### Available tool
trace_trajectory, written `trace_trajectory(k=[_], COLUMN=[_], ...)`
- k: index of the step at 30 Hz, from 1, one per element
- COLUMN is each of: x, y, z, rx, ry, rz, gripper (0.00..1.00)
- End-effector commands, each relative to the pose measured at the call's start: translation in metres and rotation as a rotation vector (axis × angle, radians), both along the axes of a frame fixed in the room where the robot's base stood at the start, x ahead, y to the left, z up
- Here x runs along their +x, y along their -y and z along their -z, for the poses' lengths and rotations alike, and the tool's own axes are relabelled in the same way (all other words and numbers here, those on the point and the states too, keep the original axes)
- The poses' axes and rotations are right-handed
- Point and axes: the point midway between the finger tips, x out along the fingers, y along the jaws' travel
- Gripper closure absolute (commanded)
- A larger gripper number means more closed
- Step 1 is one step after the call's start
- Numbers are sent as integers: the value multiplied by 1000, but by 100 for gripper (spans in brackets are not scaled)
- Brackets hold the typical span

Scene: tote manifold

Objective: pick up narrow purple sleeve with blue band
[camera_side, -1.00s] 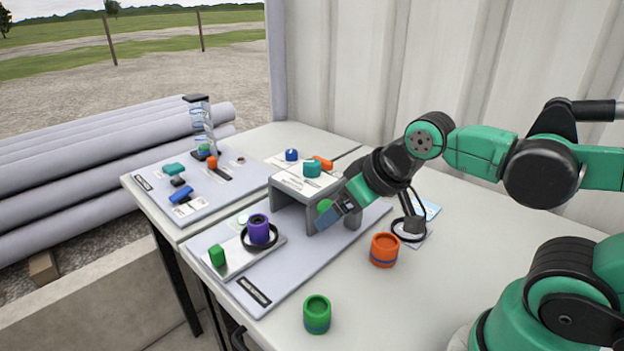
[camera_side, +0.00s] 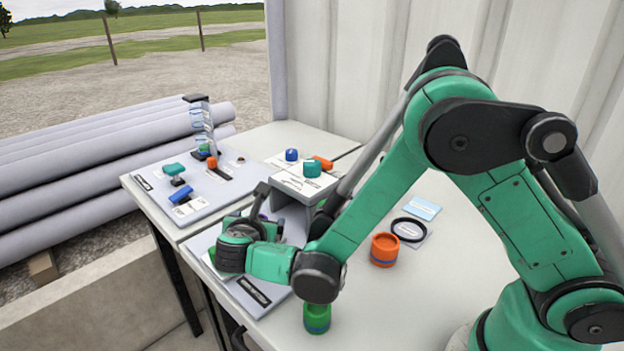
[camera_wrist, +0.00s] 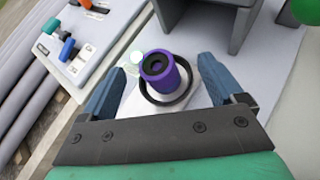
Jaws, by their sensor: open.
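The purple sleeve (camera_wrist: 176,82) stands upright in the wrist view, its open top facing the camera. A black ring (camera_wrist: 188,96) lies around its base on a white plate. The sleeve's blue band cannot be made out from this angle. My gripper (camera_wrist: 162,66) is open, with one blue finger on each side of the sleeve and visible gaps between. In the side view my wrist and arm hide nearly all of the sleeve and the fingers.
A grey bridge-shaped stand (camera_side: 283,198) rises close beside the sleeve, with a teal part (camera_side: 312,168) on top. An orange sleeve (camera_side: 384,251), a green sleeve (camera_side: 317,320) and another black ring (camera_side: 409,229) are on the table. A second board (camera_side: 215,207) with parts lies at the back left.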

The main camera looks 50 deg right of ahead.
Motion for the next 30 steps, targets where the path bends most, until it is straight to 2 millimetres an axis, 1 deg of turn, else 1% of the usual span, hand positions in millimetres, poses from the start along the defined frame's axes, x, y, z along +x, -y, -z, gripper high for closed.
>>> trace_trajectory(k=[1, 3, 7, 18, 21, 28, 29, 30], x=[1, 1, 3, 33, 36, 37, 37, 37], y=[-4, -7, -7, 24, 28, 28, 28, 28], z=[5, 9, 13, 31, 33, 34, 34, 34], rx=[-53, -114, -165, -167, -166, -165, -165, -165], ry=[-15, -34, -51, -52, -51, -52, -52, -51], rz=[-24, -48, -65, -65, -65, -68, -68, -67], gripper=[12, 12, 12, 12, 12, 12, 15, 27])
